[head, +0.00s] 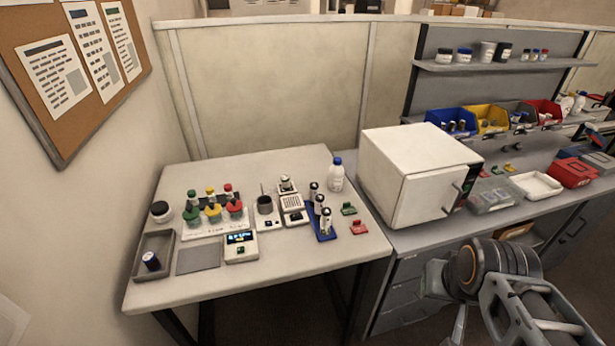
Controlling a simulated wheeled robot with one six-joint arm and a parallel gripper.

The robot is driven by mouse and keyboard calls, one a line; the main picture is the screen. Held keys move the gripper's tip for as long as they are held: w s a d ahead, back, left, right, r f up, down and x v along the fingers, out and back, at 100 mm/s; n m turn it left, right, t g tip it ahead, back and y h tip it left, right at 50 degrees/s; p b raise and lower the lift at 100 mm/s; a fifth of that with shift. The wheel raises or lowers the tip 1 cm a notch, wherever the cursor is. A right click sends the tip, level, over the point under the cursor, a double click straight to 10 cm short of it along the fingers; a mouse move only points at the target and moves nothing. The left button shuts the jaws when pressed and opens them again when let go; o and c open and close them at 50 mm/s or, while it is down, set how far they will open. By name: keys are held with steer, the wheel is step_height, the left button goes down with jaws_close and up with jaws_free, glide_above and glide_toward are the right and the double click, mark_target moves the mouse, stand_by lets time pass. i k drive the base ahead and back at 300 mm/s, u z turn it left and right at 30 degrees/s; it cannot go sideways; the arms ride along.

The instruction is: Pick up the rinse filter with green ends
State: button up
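A small upright item with a green top and green base (191,208) stands at the left of a white rack (205,233) on the light table. It is the one thing there with green at both ends; I cannot make out for sure that it is the rinse filter. A yellow one (212,204) and a red one (233,204) stand beside it. My gripper (442,300) is at the lower right, in front of the bench and well apart from the rack. Its fingers are small and partly hidden by my wrist, so its opening is unclear.
A digital device (240,252), a blue rack (328,235) with black-capped tubes, and a white bottle (336,177) stand near. A white oven (405,180) stands right of the table.

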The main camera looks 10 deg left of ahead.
mark_target(286, 179)
steer(key=i, duration=0.65)
steer(key=u, duration=2.65)
steer(key=i, duration=0.5)
steer(key=u, duration=0.1)
